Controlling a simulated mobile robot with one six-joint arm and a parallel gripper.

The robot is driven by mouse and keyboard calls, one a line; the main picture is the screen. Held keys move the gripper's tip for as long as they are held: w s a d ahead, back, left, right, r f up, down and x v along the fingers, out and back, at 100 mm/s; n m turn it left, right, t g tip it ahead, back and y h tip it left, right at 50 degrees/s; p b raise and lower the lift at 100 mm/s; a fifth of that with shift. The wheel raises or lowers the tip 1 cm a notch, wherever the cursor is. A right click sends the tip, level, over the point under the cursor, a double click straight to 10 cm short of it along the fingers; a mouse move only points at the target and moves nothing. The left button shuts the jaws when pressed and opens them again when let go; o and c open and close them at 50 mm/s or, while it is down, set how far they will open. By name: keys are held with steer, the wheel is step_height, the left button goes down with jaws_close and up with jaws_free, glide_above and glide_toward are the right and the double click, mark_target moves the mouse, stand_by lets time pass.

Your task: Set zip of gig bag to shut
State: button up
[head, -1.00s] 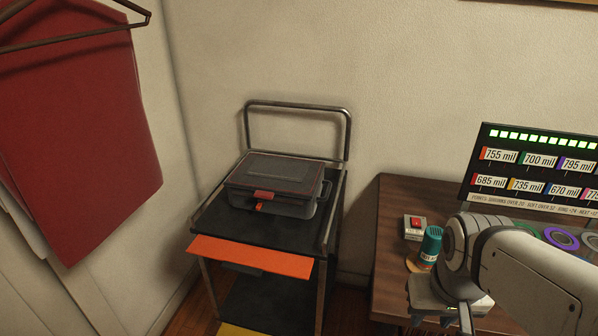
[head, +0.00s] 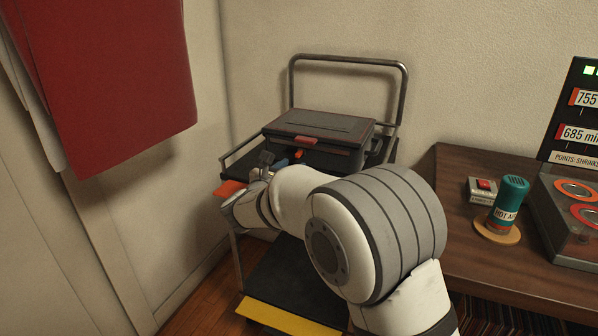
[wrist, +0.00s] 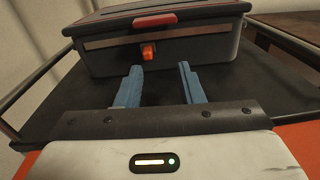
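The gig bag shows as a dark grey, box-shaped case (head: 330,126) with red trim on the cart's top. It is at the top of the wrist view (wrist: 200,50). An orange tab (wrist: 149,53), which looks like the zip pull, sits near the middle of a strip along the bag's front, below a red lid patch (wrist: 153,20). The tab shows small in the head view (head: 298,154). My gripper (wrist: 160,72) is open, its two blue fingers apart and empty, just in front of the bag. The tab lies ahead, between the fingers' lines. I cannot tell the zip's state.
The bag stands on a dark cart with a metal handle (head: 349,60) behind it and a yellow edge (head: 290,318) below. A table (head: 480,260) at right holds a red-switch box (head: 481,188) and a teal canister (head: 509,200). Red cloth (head: 120,80) hangs at left.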

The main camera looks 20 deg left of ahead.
mark_target(297, 156)
steer(key=shift+a+f+n+y, duration=0.2)
steer(key=shift+a+n+y, duration=0.1)
steer(key=shift+a, duration=0.5)
steer(key=shift+w, duration=0.4)
steer(key=w, duration=0.2)
steer(key=w+b, duration=0.1)
steer(key=w, duration=0.1)
steer(key=w+b, duration=0.1)
steer(key=w, duration=0.1)
steer(key=shift+w+d+r, duration=0.1)
steer(key=shift+w+d, duration=0.15)
steer(key=shift+w, duration=0.1)
steer(key=shift+c, duration=0.5)
jaws_close()
